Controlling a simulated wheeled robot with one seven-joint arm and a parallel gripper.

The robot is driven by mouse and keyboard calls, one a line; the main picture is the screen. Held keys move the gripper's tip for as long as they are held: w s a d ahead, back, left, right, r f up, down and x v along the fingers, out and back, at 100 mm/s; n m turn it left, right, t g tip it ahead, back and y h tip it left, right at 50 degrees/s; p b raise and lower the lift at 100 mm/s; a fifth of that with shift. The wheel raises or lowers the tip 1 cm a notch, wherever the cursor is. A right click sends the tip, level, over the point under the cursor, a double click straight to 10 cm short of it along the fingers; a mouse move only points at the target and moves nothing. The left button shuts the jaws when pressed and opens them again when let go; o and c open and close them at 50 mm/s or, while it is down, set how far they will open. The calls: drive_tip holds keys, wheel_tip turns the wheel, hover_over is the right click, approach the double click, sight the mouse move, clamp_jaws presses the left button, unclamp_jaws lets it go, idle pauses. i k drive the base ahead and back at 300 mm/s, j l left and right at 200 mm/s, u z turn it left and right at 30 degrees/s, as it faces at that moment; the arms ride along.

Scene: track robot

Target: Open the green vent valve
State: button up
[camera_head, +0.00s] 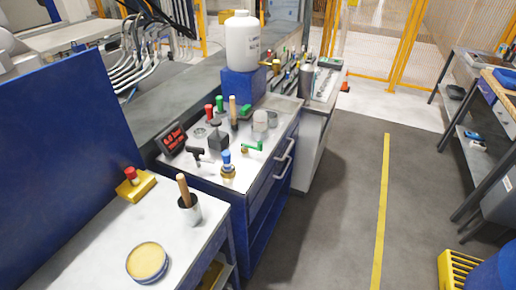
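A small valve with a green lever handle (252,147) and a brass-coloured body sits on the front right part of the blue cabinet's light top (205,172). Its lever reaches to the right, towards the cabinet's edge. It is too small to tell whether the valve is open or shut. A blue-topped brass fitting (227,163) stands just in front of it to the left. My gripper is not in view.
A red-digit display (174,138), a black T-handle (195,155), a dark block (218,140) and red and green knobs crowd the cabinet top. A white jug (242,42) stands behind. The nearer bench holds a cup (188,209), a yellow tin (147,262) and a red button (131,175).

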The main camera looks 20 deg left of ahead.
sight(260, 147)
drive_tip(key=u, duration=1.75)
